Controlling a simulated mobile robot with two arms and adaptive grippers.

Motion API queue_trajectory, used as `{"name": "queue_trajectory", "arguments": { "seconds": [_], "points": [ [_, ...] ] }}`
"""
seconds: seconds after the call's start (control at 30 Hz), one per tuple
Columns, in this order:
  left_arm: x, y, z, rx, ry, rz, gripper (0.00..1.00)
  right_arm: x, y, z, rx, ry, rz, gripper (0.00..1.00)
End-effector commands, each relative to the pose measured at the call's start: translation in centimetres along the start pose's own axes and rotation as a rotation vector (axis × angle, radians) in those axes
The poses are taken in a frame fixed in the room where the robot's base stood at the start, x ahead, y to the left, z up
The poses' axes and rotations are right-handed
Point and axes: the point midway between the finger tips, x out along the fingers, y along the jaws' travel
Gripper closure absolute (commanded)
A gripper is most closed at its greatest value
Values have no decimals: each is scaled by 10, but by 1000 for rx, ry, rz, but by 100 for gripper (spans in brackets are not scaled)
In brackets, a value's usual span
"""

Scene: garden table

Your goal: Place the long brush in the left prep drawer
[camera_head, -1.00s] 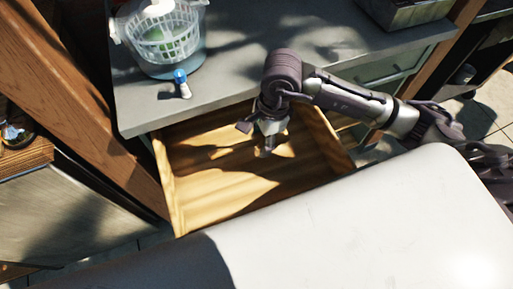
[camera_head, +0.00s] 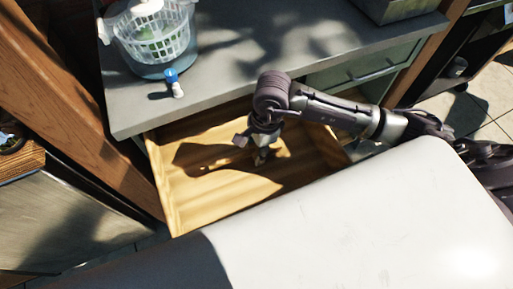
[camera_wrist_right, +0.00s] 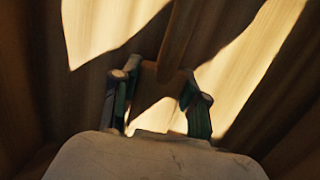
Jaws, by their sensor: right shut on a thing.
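The left prep drawer (camera_head: 200,205) is a pulled-out wooden drawer under the grey counter. My right gripper (camera_head: 263,156) points down inside the drawer's outline, toward its right side. In the right wrist view, my right gripper (camera_wrist_right: 160,92) is shut on the long brush (camera_wrist_right: 178,35). The brush is brown, and its handle runs up and away from between the fingers over the drawer's wooden floor. In the head view the brush is mostly hidden by the gripper, and I cannot tell whether it touches the floor. My left gripper is not in view.
A white basket (camera_head: 152,38) and a small blue-topped bottle (camera_head: 174,84) stand on the grey counter (camera_head: 230,75). A closed drawer (camera_head: 362,70) is at right. The white body part in front is mine. A wooden post (camera_head: 110,140) stands left of the open drawer.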

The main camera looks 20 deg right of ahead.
Motion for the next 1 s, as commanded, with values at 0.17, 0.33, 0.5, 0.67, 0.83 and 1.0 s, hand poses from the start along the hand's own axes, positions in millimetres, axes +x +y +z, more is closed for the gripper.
{"name": "queue_trajectory", "arguments": {
  "seconds": [0.17,0.33,0.5,0.67,0.83,1.0],
  "points": [
    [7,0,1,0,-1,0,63,6,0,-1,0,0,-1,100],
    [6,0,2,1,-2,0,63,5,0,-1,0,0,-1,48],
    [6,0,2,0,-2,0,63,5,0,-1,0,0,-1,31],
    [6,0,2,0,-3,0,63,5,0,-1,0,0,0,31],
    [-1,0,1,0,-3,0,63,-1,0,0,0,-1,0,31],
    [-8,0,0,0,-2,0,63,-22,-2,1,-1,-1,-7,31]
  ]
}}
